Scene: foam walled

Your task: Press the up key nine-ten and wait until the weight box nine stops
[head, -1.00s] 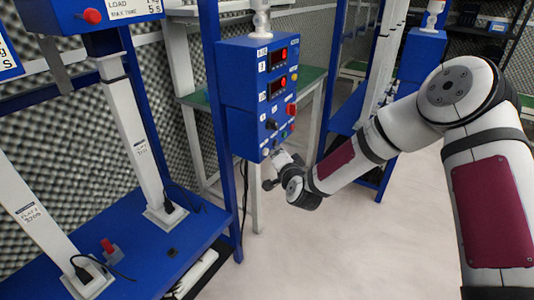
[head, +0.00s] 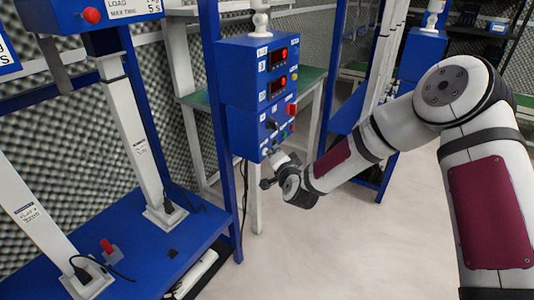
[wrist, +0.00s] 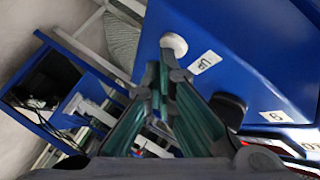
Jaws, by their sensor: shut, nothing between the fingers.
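The blue control box (head: 262,98) hangs on a blue post, with two red displays and several keys on its face. In the wrist view a round white key (wrist: 174,44) sits beside an UP label (wrist: 204,62). My gripper (head: 271,155) is shut and empty at the lower part of the box. In the wrist view its fingertips (wrist: 167,66) are right at the white key; whether they touch it I cannot tell. A blue box with a LOAD label (head: 128,10) is at the upper left; no box number is readable on it.
White columns (head: 140,145) stand on a blue base (head: 185,225) at the left, with cables and a small red part (head: 107,246). A dark round key (wrist: 228,108) is beside my right finger. A green-topped table is behind the control box.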

